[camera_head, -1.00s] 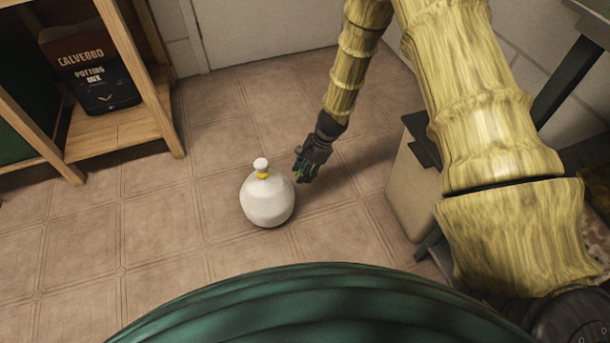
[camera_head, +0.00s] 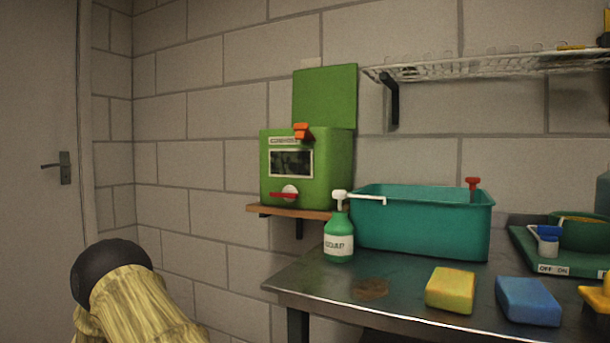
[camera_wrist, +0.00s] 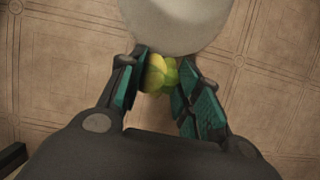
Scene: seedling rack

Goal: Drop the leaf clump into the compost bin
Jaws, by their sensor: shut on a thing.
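In the wrist view, my gripper (camera_wrist: 162,76) is shut on the leaf clump (camera_wrist: 160,72), a small yellow-green bunch between the two teal-padded fingers. They are above the tiled floor, beside a pale rounded thing. In the head view, a green box (camera_head: 335,165) with its lid (camera_head: 326,92) raised stands on a small wooden wall shelf. It has a dark window, an orange clip and a red handle; its label is too small to read surely, and it may be the compost bin. Its inside is hidden. The head view does not show my gripper.
The pale rounded thing (camera_wrist: 175,22) is close ahead of my fingers. A metal table (camera_head: 400,285) on the right holds a green pump bottle (camera_head: 339,243), a teal tub (camera_head: 425,228), a yellow sponge (camera_head: 451,290) and a blue sponge (camera_head: 527,301). A wire shelf (camera_head: 480,68) hangs above.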

